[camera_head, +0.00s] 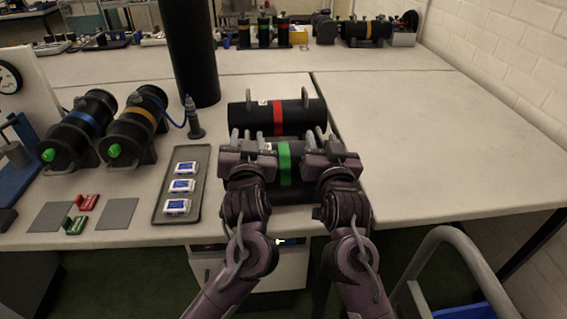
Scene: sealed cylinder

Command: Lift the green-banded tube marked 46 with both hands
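The green-banded tube (285,170) is a dark cylinder lying on its side near the table's front edge. Its green band shows between my two grippers. The number on it is not readable. My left gripper (247,142) is over the left part of the tube, and my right gripper (320,142) is over the right part. Grey metal pieces show at both grippers' tips, perhaps the tube's handles. Whether the fingers are closed on them cannot be made out. Much of the tube is hidden by my grippers.
A red-banded tube (278,118) lies just behind. Blue-banded (82,122) and yellow-banded (138,122) cylinders lie at left. A grey tray (170,207) holds white boxes. A tall dark column (190,50) stands behind. The right tabletop (420,140) is clear. A cart rail (455,240) is at lower right.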

